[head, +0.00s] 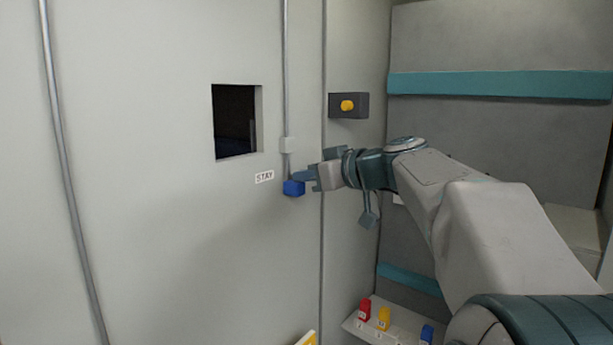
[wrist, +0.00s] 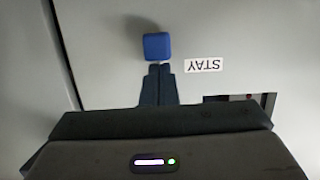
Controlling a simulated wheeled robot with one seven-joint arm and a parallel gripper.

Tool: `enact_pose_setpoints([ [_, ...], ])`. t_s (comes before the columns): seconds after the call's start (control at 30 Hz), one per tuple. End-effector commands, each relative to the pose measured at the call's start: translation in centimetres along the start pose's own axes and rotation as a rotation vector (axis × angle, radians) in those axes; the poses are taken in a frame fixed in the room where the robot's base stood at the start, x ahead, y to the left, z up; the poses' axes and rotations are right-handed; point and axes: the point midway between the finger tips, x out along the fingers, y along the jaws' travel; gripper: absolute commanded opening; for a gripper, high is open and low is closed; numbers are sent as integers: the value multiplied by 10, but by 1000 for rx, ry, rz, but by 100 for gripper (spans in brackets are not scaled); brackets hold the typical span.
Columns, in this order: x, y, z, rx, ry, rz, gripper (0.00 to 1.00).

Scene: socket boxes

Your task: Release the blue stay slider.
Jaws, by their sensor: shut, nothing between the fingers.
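The blue stay slider (head: 293,188) is a small blue block on the pale wall, at the lower end of a vertical conduit and just right of the white STAY label (head: 264,177). In the wrist view the slider (wrist: 157,46) sits right at the fingertips, and the label (wrist: 203,65) reads upside down beside it. My gripper (head: 300,177) is shut and empty, its fingertips at the slider's upper edge. In the wrist view the two fingers of my gripper (wrist: 159,70) lie together. I cannot tell whether they touch the slider.
A dark square opening (head: 234,122) is in the wall up and left of the slider. A dark box with a yellow knob (head: 347,105) is on the wall to the right. Red, yellow and blue blocks stand on a low pale shelf (head: 375,331) at the bottom.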

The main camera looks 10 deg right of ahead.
Motion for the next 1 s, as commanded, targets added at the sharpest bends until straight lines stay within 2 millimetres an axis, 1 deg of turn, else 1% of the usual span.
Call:
enact_pose_setpoints([
  [0.03, 2, 0, 6, 0, 0, 0, 0],
  [0.2, 5, 0, 21, -1, -1, -1, 0],
  [0.4, 9, 0, 34, -1, -1, 0, 0],
  [0.87, 8, 0, 34, 1, -4, -1, 0],
  [0.97, 7, 0, 28, 1, -4, -1, 0],
  [1.0, 6, 0, 24, 0, -3, -1, 0],
])
